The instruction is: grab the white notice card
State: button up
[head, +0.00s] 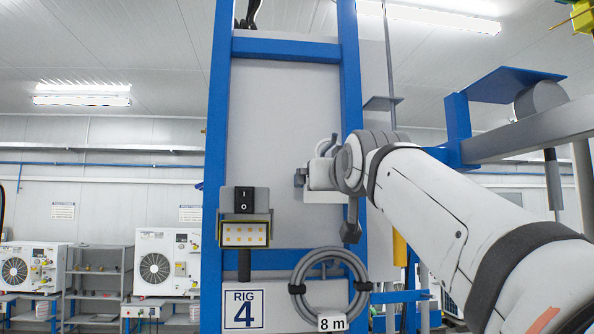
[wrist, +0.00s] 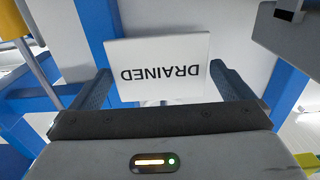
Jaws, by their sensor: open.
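The white notice card (wrist: 158,50) shows in the wrist view, with the black word DRAINED upside down. My gripper (wrist: 161,74) is open, with one finger at each side of the card's lower part in this view. I see no clear grip on the card, and whether either finger touches it cannot be told. In the head view, my gripper (head: 303,176) is in front of the rig's grey panel, near the right blue post. A small white patch below it there may be part of the card, mostly hidden by my arm.
The blue-framed rig panel (head: 284,110) carries a switch box (head: 243,199), a lamp (head: 244,234), a RIG 4 sign (head: 243,309) and a coiled hose (head: 331,290). A blue bracket (head: 512,85) juts out at the right. Shelves (head: 97,280) stand at the back left.

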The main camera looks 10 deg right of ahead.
jog(key=shift+w, duration=0.25)
jog(key=shift+c, duration=0.2)
jog(key=c, duration=0.7)
jog(key=shift+r, duration=0.2)
